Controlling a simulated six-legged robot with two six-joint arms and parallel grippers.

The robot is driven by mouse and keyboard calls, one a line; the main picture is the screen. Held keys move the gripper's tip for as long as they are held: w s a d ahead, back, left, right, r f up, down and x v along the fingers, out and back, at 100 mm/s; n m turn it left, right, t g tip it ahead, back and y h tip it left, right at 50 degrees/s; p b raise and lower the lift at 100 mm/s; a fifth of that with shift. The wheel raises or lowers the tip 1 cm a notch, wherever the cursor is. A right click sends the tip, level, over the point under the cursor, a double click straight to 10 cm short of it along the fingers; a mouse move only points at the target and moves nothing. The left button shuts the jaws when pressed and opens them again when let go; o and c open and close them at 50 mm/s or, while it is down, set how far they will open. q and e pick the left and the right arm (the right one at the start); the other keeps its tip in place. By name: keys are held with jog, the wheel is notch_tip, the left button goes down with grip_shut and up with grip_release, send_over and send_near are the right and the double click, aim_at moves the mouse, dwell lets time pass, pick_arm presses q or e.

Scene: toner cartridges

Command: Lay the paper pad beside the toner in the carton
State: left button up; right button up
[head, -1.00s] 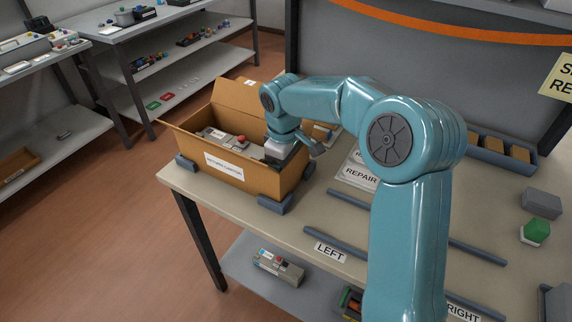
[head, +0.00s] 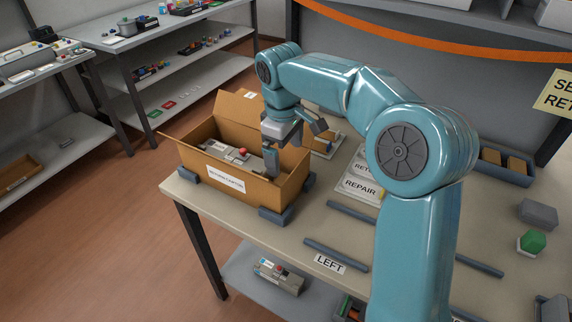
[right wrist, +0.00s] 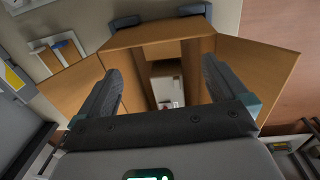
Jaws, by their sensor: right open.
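The carton (head: 213,181), a brown open box with a white label, stands at the table's far left corner with its flaps out. The grey toner (head: 222,148) with a red knob lies inside; a small pale part of it shows in the right wrist view (right wrist: 165,90). My right gripper (head: 298,146) is open above the carton's right end, one finger over the opening. In the right wrist view its fingers (right wrist: 163,82) stand apart with nothing held between them. A brown strip (right wrist: 190,70) shows inside the carton; I cannot tell whether it is the paper pad. My left gripper is out of view.
Blue-grey stops (head: 275,215) hold the carton's corners. A blue tray (head: 515,176) with several brown pieces stands at the right. Behind the carton lies a small tray (head: 325,146). Rails (head: 336,254) lie on the table. Another toner (head: 280,277) sits on the lower shelf.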

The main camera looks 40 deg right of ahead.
notch_tip(320, 180, up, 3)
jog(key=shift+a+r, duration=0.1)
jog(key=shift+r, duration=0.05)
dwell(0.5)
